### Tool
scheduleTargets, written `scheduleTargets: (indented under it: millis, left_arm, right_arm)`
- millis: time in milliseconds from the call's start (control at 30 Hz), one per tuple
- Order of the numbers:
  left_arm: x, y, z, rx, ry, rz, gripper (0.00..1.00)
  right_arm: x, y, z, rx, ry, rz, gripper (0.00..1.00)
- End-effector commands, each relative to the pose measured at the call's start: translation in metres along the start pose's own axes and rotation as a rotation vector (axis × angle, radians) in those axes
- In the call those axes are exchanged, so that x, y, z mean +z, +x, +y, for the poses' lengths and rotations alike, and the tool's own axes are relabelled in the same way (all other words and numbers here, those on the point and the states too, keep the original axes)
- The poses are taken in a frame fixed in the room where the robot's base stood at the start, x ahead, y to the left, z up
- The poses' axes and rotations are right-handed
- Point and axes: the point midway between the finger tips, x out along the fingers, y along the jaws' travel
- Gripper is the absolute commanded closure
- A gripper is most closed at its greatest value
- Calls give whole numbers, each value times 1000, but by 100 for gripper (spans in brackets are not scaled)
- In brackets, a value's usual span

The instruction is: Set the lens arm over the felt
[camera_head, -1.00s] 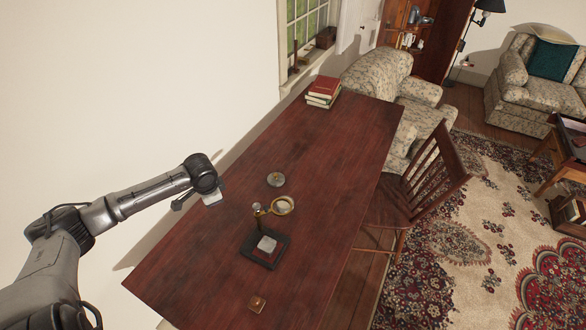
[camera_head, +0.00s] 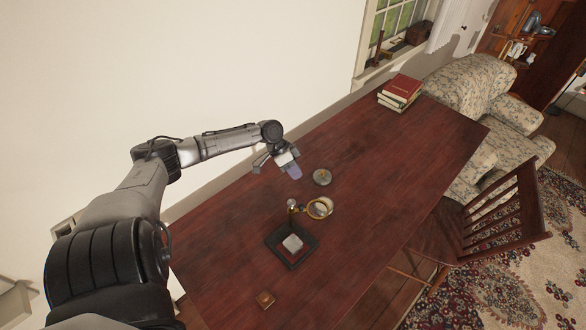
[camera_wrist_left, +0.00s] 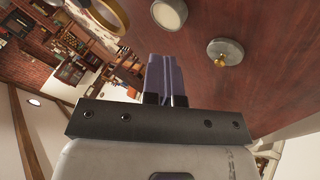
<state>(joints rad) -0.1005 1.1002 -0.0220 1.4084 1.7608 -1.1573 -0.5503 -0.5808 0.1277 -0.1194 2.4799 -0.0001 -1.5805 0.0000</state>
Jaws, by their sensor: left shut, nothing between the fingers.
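The lens stand has a dark square base (camera_head: 300,259) with a pale felt pad (camera_head: 292,244) on it and a short post (camera_head: 291,211). Its brass-rimmed lens (camera_head: 320,208) points out to the right of the post, beside the felt and not over it. In the left wrist view part of a brass ring, likely the lens rim (camera_wrist_left: 122,22), is cut off at the top. My left gripper (camera_head: 292,171) is shut and empty above the table, behind the post, touching nothing that I can see. Its fingers show in the wrist view (camera_wrist_left: 166,80). My right gripper is not in view.
A small brown block (camera_head: 265,299) lies at the near side. Books (camera_head: 400,90) stand at the far end. The table's middle (camera_head: 390,150) is clear.

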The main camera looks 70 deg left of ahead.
Motion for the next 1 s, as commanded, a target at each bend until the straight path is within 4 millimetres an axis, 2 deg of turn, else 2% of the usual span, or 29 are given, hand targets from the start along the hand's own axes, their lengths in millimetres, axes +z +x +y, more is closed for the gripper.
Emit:
scheduleTargets:
  millis: [100, 300, 400, 600, 1000]
  left_arm:
    - [-1, 24, 0, 2, -1, 3, 100]
    - [-1, 59, 1, 2, -1, 2, 100]
    - [-1, 62, 15, 0, 2, -2, 100]
    - [0, 71, 30, 0, 0, -1, 100]
    - [0, 75, 35, -1, -1, -1, 100]
  right_arm:
    - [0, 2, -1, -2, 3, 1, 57]
    - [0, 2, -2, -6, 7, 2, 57]
    - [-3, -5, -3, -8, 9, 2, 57]
    - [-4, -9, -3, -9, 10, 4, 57]
    - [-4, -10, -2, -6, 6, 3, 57]
